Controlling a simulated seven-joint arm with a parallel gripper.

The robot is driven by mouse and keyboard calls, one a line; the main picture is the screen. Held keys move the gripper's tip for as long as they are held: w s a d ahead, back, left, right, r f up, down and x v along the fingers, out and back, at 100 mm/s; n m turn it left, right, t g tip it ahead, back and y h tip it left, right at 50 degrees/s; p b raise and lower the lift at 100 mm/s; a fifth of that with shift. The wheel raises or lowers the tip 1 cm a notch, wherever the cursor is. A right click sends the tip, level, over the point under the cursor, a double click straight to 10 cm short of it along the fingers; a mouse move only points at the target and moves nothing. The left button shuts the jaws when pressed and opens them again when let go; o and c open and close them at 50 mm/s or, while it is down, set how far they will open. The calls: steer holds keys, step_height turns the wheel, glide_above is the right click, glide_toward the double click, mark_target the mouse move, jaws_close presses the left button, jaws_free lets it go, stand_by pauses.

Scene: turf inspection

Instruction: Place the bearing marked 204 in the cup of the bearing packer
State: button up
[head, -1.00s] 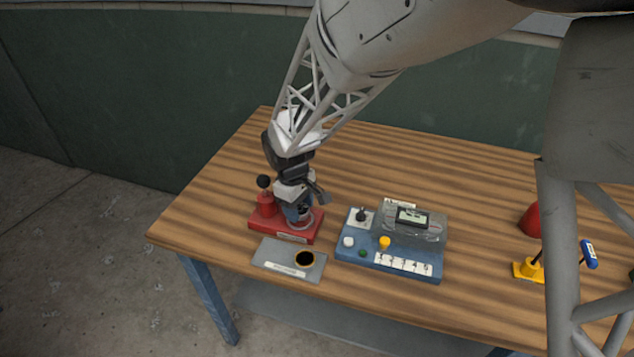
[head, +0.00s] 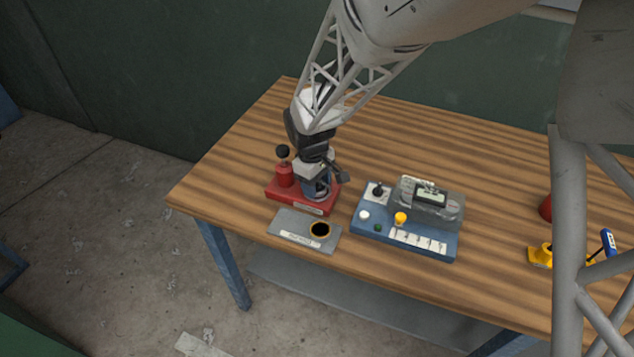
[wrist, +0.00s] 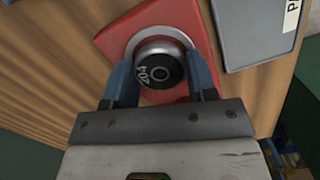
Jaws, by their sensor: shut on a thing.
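The bearing marked 204 (wrist: 160,70) is a dark disc with a pale number on its face, seen in the wrist view. My gripper (wrist: 161,78) is shut on it, with one blue finger on each side. The bearing is at the silver round cup (wrist: 146,37) of the red bearing packer (wrist: 112,38). Whether it rests on the cup's floor or hangs just above, I cannot tell. In the head view the red packer (head: 284,196) stands at the table's left, and my gripper (head: 319,188) points down over its cup and hides the bearing.
A blue device with knobs and a display (head: 405,236) stands to the right. A red object (head: 545,207) and a yellow-based tool (head: 541,256) are farther right. The back of the wooden table (head: 400,140) is clear.

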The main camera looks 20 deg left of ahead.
steer(key=shift+s+d+f, duration=0.15)
steer(key=shift+f, duration=0.65)
steer(key=o, duration=0.9)
steer(key=shift+r, duration=0.15)
steer(key=shift+o, duration=0.6)
step_height(320, 180, up, 13)
steer(key=a, duration=0.1)
steer(key=shift+w+a+r, duration=0.2)
steer(key=shift+w+a, duration=0.1)
steer(key=shift+w, duration=0.05)
